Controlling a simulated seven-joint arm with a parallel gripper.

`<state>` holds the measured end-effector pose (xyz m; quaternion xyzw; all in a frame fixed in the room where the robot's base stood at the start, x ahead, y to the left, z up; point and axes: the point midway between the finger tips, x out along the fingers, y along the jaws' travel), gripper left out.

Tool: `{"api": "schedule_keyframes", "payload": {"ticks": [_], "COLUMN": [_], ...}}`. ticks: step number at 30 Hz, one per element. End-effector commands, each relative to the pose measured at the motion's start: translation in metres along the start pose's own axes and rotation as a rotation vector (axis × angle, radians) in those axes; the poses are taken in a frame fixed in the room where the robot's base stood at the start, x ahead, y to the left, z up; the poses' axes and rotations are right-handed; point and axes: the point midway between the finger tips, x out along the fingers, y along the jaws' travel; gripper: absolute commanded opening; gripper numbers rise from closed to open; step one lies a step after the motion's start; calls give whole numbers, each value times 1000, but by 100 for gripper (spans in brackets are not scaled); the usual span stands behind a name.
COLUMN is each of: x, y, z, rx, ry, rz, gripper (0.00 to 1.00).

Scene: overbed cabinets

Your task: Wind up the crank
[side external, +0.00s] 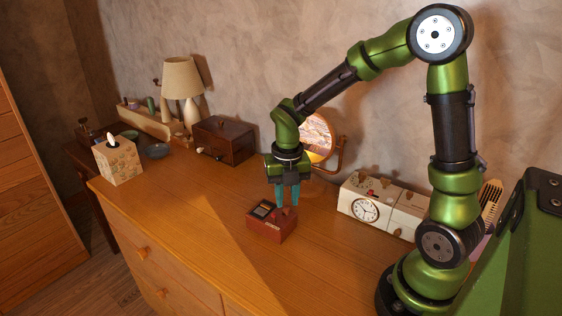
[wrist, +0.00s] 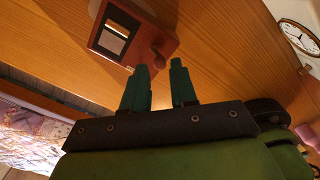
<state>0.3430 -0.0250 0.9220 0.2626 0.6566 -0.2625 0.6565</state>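A small red-brown box (side external: 270,230) with a dark framed panel on its top sits on the wooden dresser top. It also shows in the wrist view (wrist: 104,42). A small brown knob (wrist: 157,57), which looks like the crank's handle, sticks out on the box's right side in the wrist view. My gripper (side external: 286,203) points down with its teal fingers just above the box's right part. In the wrist view the fingers (wrist: 159,68) are apart with nothing between them, and the knob lies just past the gap. Whether a finger touches the knob is not clear.
A cream clock unit (side external: 385,207) stands right of the box. A round mirror (side external: 318,140) and a dark wooden box (side external: 223,140) stand behind. The dresser top left of the box is clear.

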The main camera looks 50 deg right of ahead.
Motion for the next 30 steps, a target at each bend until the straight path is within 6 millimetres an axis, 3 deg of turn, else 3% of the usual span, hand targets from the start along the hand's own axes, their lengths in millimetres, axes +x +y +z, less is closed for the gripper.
{"api": "schedule_keyframes", "payload": {"ticks": [5, 14, 20, 30], "x": [14, 16, 16, 15], "y": [0, 0, 0, 0], "z": [0, 0, 0, 0], "rx": [0, 0, 0, 24], "ry": [1, -1, -1, -1], "rz": [-1, 0, 0, 0], "gripper": [27, 27, 0, 0]}}
